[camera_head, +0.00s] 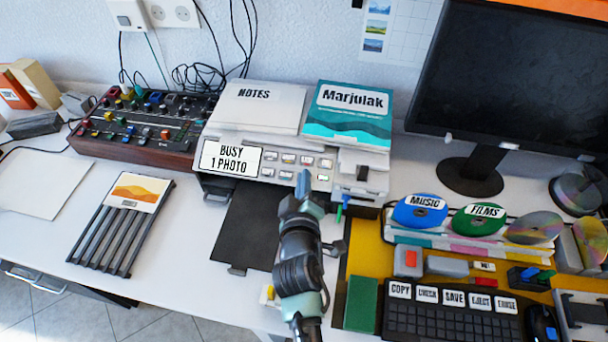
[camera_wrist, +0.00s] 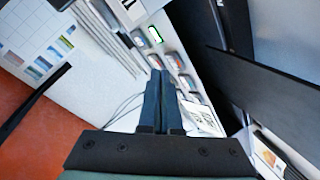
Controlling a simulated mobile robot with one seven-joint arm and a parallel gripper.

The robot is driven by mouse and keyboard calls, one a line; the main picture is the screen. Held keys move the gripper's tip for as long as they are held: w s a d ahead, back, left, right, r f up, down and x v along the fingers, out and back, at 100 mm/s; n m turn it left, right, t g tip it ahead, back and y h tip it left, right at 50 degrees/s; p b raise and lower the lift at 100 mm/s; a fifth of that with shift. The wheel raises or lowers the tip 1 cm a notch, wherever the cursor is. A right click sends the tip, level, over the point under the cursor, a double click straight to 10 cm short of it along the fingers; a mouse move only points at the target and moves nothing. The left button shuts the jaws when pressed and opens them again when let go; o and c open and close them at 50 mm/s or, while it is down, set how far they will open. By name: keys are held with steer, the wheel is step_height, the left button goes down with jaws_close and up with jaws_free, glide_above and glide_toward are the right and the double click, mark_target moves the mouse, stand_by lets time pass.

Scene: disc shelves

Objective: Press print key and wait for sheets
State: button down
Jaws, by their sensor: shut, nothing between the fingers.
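The white printer (camera_head: 213,185) stands against the wall side of the desk. Its display (camera_head: 230,158) reads "BUSY 1 PHOTO". Several small keys (camera_head: 287,159) sit right of the display; in the wrist view one key (camera_wrist: 155,35) has a bright green outline. My gripper (camera_head: 303,176) is shut and empty, its tips at the right part of the key panel; they also show in the wrist view (camera_wrist: 160,73). I cannot tell whether they touch a key, and they hide part of the panel. The dark output tray (camera_head: 240,228) in front shows no sheet; my arm covers its right side.
A slatted grey rack (camera_head: 112,240) with an orange landscape picture (camera_head: 136,190) lies left. A mixer (camera_head: 140,140) stands behind it. Right are discs (camera_head: 420,211), a keyboard (camera_head: 440,318) and a monitor (camera_head: 510,75). The white desk between rack and tray is clear.

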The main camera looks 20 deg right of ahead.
steer(key=r+p, duration=0.1)
steer(key=s+a+r+p, duration=0.1)
steer(key=r, duration=0.1)
steer(key=s+r+p, duration=0.1)
steer(key=p, duration=0.1)
steer(key=shift+a+r, duration=0.2)
stand_by(0.8)
steer(key=w+a+r+m+t+p, duration=0.1)
steer(key=a+r+t, duration=0.1)
steer(key=r, duration=1)
steer(key=w+a+r+m+t+y, duration=0.1)
steer(key=w+a+r+m+t, duration=0.15)
steer(key=r, duration=0.95)
steer(key=a+r+t+p, duration=0.1)
steer(key=a+r+t, duration=0.2)
steer(key=r, duration=0.9)
steer(key=s+a+r+t+y, duration=0.1)
steer(key=s+r, duration=0.3)
steer(key=r, duration=0.4)
steer(key=s+a+r+m+t+y+p, duration=0.1)
steer(key=s+a+r+t+y, duration=0.1)
steer(key=r, duration=0.6)
steer(key=s+a+r+t+y, duration=0.2)
steer(key=s+a+r, duration=0.3)
steer(key=s+r, duration=0.3)
steer(key=shift+r+t, duration=0.55)
steer(key=shift+t, duration=0.2)
